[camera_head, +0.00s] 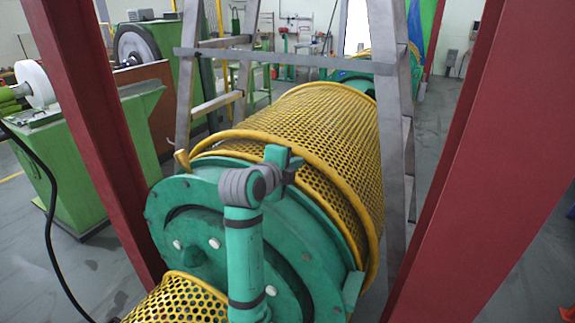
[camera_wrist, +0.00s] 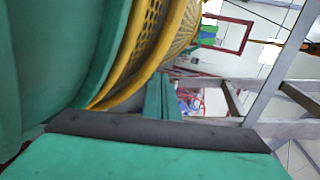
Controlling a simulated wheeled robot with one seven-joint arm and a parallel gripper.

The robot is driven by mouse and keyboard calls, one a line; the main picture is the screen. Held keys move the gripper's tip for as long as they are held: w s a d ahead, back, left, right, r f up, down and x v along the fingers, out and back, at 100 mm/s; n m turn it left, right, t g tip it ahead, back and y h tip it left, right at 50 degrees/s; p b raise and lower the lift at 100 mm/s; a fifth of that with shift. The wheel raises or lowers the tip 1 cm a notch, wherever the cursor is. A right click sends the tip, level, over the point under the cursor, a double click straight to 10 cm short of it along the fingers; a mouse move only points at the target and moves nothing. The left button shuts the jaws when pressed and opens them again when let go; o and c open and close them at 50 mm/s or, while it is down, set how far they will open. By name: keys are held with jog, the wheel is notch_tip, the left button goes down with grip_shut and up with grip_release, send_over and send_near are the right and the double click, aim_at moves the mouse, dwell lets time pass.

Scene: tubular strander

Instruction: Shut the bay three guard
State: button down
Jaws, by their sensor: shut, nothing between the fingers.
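A large yellow perforated mesh guard (camera_head: 325,125) curves over the machine behind a round green end plate (camera_head: 180,215). A second yellow mesh guard (camera_head: 178,302) shows at the bottom left, on the near side of the plate. No bay number is readable, and I cannot tell whether either guard is fully closed. My arm rises in front of the plate, and its end hides part of the larger guard's near rim. In the wrist view, my gripper (camera_wrist: 163,88) is shut and empty, with the yellow guard edge (camera_wrist: 130,55) close to its left. I cannot tell whether they touch.
A grey ladder-like frame (camera_head: 392,110) straddles the machine; it also shows in the wrist view (camera_wrist: 262,95). Red posts (camera_head: 95,130) (camera_head: 485,170) stand on both sides. Green machinery (camera_head: 85,165) is at the left. Bare floor shows between the frame and the right post.

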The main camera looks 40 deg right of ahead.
jog(key=x, duration=0.5)
jog(key=r+x, duration=0.1)
jog(key=x, duration=0.1)
jog(key=shift+w+d, duration=0.4)
